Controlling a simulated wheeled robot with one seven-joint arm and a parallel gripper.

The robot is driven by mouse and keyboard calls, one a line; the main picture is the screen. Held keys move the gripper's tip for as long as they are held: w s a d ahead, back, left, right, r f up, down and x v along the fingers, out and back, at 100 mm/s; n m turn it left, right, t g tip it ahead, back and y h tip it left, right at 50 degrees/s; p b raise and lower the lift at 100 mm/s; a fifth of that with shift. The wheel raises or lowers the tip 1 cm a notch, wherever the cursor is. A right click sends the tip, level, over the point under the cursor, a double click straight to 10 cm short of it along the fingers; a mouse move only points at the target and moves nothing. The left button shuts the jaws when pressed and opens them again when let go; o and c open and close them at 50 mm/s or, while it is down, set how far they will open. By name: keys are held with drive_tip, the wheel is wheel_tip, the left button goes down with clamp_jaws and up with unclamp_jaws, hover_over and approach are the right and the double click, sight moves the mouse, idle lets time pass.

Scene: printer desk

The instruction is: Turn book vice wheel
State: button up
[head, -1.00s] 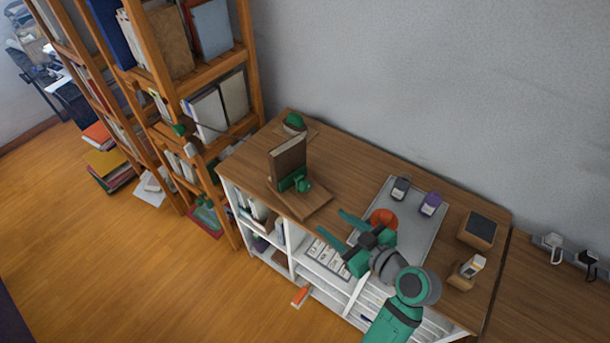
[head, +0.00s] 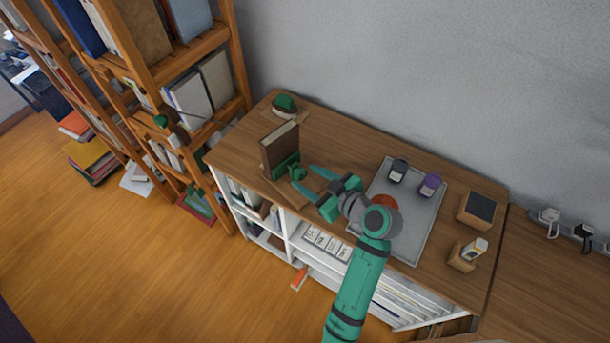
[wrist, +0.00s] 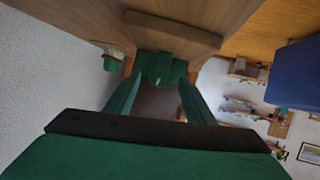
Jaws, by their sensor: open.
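The book vice is green and stands on a wooden base (head: 288,195) at the left part of the desk, with a brown book (head: 279,149) upright in it. Its green wheel (head: 297,173) faces my gripper. My gripper (head: 307,180) is open, its two fingers pointing left toward the wheel. In the wrist view, the wheel (wrist: 160,72) lies ahead, near the gap between the finger ends of my gripper (wrist: 158,88). I cannot tell whether the fingers touch it.
A grey tray (head: 424,217) to the right holds a dark bottle (head: 398,170), a purple bottle (head: 430,186) and an orange bowl (head: 383,203), partly hidden by my arm. A green-topped object (head: 285,105) stands behind the vice. Wooden blocks (head: 477,211) stand far right.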

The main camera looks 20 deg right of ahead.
drive_tip(key=shift+x, duration=0.95)
drive_tip(key=shift+a, duration=0.1)
drive_tip(key=c, duration=1.1)
drive_tip(key=shift+o, duration=0.2)
drive_tip(key=shift+d+m+g+y, duration=0.2)
drive_tip(key=shift+m+g+y, duration=0.3)
drive_tip(key=shift+m+y, duration=0.8)
drive_tip(key=shift+h, duration=0.3)
drive_tip(key=o, duration=1.1)
drive_tip(key=shift+c, duration=0.2)
drive_tip(key=shift+r, duration=0.1)
